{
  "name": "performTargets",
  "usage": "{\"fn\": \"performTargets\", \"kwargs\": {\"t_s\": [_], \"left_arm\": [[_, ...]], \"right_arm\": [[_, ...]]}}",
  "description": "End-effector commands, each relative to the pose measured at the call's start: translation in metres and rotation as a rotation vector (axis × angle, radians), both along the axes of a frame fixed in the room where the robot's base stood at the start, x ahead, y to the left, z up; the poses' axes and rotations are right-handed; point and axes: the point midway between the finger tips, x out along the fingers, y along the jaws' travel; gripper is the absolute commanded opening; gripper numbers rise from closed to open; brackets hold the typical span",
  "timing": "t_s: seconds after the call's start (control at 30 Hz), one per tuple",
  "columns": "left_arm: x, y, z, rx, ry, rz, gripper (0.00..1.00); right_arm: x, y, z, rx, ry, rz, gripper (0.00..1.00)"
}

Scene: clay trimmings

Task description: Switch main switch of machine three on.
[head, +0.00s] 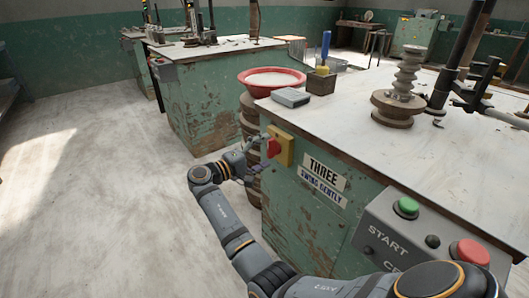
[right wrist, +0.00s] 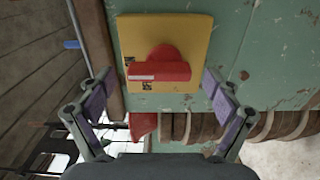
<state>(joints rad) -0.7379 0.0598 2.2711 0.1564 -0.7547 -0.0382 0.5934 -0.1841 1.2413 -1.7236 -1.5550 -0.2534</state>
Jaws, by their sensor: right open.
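The main switch is a red rotary knob (head: 273,148) on a yellow plate (head: 287,150), on the green side of the machine marked THREE (head: 323,175). My right gripper (head: 256,160) is open and empty just in front of the switch. In the right wrist view the knob (right wrist: 165,62) lies between and beyond the spread fingers (right wrist: 158,88), apart from both. Its white stripe runs level across that view, and small dark marks show on the yellow plate (right wrist: 190,28). My left gripper is not in view.
A grey box with a green START button (head: 406,207) and a red button (head: 470,252) is on the same machine, near my right arm. A red bowl (head: 271,80) stands behind the switch. Open floor (head: 90,190) lies to the left.

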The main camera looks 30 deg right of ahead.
Motion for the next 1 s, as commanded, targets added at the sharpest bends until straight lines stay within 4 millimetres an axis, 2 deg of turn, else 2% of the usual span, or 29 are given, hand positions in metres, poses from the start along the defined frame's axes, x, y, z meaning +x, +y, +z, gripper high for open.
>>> {"fn": "performTargets", "kwargs": {"t_s": [0.13, 0.23, 0.5, 0.63, 0.77, 1.0], "left_arm": [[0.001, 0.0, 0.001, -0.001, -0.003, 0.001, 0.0], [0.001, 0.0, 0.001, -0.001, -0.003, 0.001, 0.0], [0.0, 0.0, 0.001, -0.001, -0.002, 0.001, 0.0], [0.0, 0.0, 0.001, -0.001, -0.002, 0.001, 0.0], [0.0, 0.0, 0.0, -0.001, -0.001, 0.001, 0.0], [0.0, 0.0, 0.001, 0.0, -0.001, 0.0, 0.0]], "right_arm": [[0.0, 0.0, 0.002, -0.001, -0.001, 0.0, 0.91], [0.0, 0.0, 0.014, -0.001, -0.004, 0.0, 0.91], [0.0, 0.0, 0.073, -0.001, -0.006, 0.0, 0.91], [0.0, 0.0, 0.092, -0.001, -0.003, 0.0, 0.91], [0.0, 0.0, 0.1, -0.001, -0.001, 0.0, 0.91], [0.0, 0.0, 0.1, 0.0, 0.0, 0.0, 0.91]]}}
